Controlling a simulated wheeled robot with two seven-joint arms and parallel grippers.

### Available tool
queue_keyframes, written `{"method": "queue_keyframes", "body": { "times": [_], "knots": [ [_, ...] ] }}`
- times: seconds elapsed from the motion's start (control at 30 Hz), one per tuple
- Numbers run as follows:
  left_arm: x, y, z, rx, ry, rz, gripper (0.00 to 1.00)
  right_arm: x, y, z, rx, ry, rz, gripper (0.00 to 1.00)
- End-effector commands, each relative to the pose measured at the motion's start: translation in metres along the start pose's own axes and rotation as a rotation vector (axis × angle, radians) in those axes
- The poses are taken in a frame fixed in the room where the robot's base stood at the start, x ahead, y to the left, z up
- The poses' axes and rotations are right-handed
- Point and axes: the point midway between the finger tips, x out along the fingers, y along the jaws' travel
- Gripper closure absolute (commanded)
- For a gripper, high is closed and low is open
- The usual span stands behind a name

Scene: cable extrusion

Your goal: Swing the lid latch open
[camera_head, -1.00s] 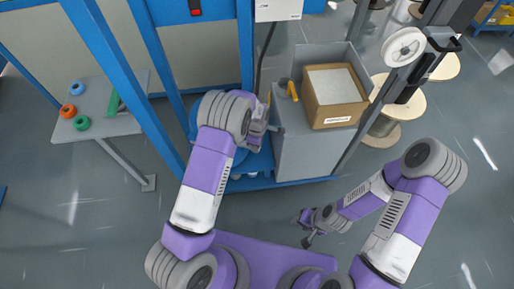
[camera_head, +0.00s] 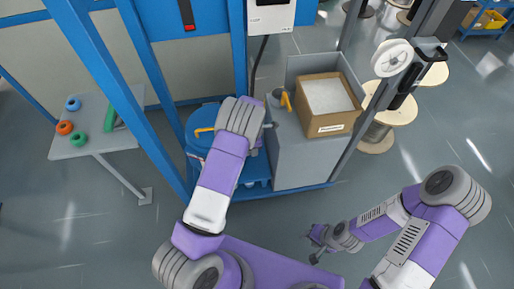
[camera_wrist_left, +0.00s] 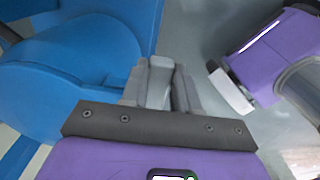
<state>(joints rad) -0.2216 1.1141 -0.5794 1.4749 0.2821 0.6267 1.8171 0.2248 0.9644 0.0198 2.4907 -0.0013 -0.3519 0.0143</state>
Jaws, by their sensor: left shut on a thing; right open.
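A blue drum (camera_head: 197,120) with a flat lid and a yellow handle (camera_head: 204,130) stands on a blue base left of a grey cabinet. My left gripper (camera_wrist_left: 160,88) is shut on a small light-grey piece (camera_wrist_left: 161,66), which appears to be the latch, beside the blue drum's rounded edge (camera_wrist_left: 75,55). In the head view my left wrist covers the drum's right side and hides most of the gripper and the latch. My right gripper (camera_head: 316,242) is open and empty, low over the floor, away from the drum.
Blue posts (camera_head: 112,95) rise left of the drum. Cable spools (camera_head: 392,108) stand at the right. A side table (camera_head: 100,143) holds several coloured rings.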

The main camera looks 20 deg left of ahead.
Motion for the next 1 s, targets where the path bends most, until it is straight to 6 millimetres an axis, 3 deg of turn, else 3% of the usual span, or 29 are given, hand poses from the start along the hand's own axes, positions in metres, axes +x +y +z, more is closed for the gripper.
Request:
{"method": "queue_keyframes", "body": {
  "times": [0.27,0.3,0.47,0.77,1.0],
  "knots": [
    [0.000,0.001,0.001,-0.014,-0.005,0.003,1.00,0.000,0.000,0.000,0.000,0.000,0.000,0.57],
    [0.000,0.001,0.001,-0.014,-0.005,0.003,0.67,0.000,0.000,0.000,0.000,0.000,0.000,0.57],
    [0.000,0.001,0.001,-0.011,-0.003,0.003,0.45,0.000,0.000,0.000,0.000,0.000,0.000,0.57],
    [-0.003,0.001,0.001,-0.007,-0.002,0.002,0.45,-0.001,0.000,0.000,0.000,0.000,0.000,0.57],
    [-0.040,0.001,0.001,-0.006,-0.004,0.004,0.45,-0.013,-0.005,0.001,0.000,0.000,0.000,0.57]
  ]
}}
